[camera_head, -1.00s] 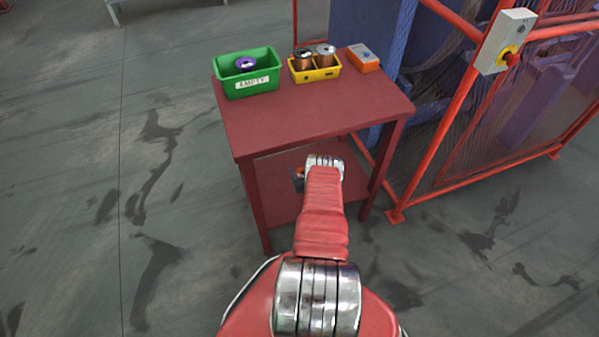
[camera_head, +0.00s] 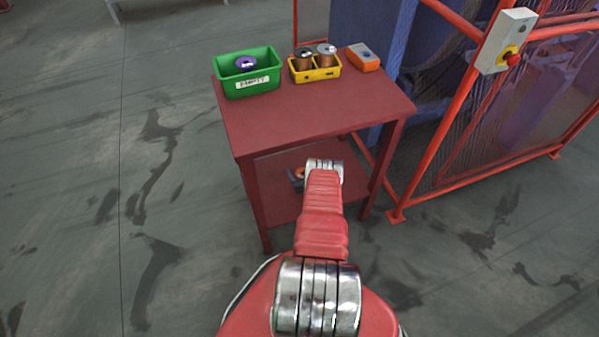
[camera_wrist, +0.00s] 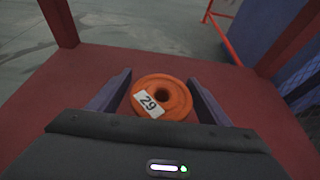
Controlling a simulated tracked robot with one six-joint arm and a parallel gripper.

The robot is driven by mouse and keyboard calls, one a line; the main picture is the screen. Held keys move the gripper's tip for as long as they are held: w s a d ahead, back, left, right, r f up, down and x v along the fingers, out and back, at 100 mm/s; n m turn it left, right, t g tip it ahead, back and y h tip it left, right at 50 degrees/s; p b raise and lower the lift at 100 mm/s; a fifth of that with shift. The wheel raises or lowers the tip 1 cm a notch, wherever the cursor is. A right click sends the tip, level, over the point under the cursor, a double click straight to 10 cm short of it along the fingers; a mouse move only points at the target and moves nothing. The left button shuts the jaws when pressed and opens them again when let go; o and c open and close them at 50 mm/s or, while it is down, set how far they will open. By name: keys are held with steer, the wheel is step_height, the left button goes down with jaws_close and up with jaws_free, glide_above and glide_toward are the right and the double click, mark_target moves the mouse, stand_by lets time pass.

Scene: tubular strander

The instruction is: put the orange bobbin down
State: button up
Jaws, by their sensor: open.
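The orange bobbin (camera_wrist: 172,92) bears a white label reading 29 and shows its round top and centre hole in the wrist view. It appears to stand upright on the lower shelf (camera_wrist: 75,80) of the red table. My gripper (camera_wrist: 160,82) is open, with one finger on each side of the bobbin. I cannot tell whether either finger still touches it. In the head view only a small orange part (camera_head: 298,173) shows beside my wrist.
The red table's top (camera_head: 310,115) carries a green bin (camera_head: 248,84) marked EMPTY with a purple bobbin inside. A yellow tray (camera_head: 316,72) holds two copper bobbins, beside an orange-grey box (camera_head: 364,58). Table legs flank the shelf. A red fence (camera_head: 440,140) stands at right.

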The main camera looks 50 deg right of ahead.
steer(key=shift+r, duration=0.1)
steer(key=shift+s+r, duration=0.1)
steer(key=v, duration=1.1)
steer(key=shift+s+a, duration=0.25)
steer(key=shift+a, duration=0.05)
steer(key=shift+s, duration=0.15)
stand_by(0.8)
